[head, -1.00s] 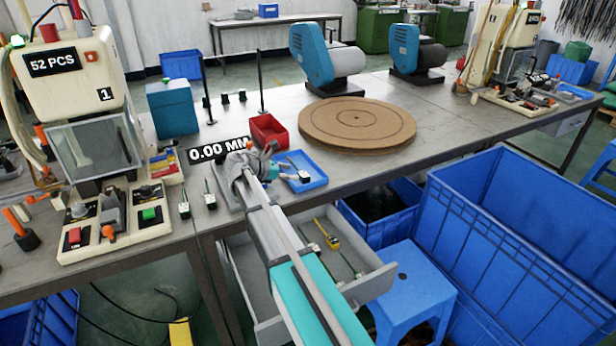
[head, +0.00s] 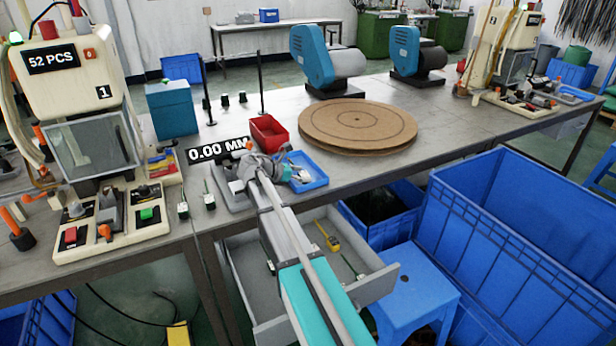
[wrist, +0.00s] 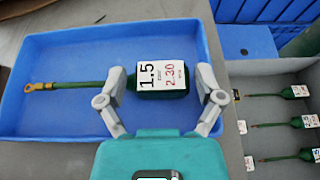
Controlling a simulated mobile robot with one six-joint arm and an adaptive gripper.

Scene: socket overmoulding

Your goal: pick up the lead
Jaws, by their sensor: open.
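The lead (wrist: 165,80) lies in a shallow blue tray (wrist: 60,150). It has a dark green body with a white and red label reading 1.5 and 2.30, and a thin green cable running left to a brass ring end (wrist: 30,88). My gripper (wrist: 161,84) is open, with one finger on each side of the labelled body. I cannot tell whether either finger touches it. In the head view my gripper (head: 291,170) is over the blue tray (head: 318,182) on the bench and mostly hides the lead.
A red bin (head: 268,134) stands behind the tray, and a round cork board (head: 358,124) lies to its right. Several other leads lie in an open grey drawer (head: 370,290) below. A blue stool (head: 415,290) stands below.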

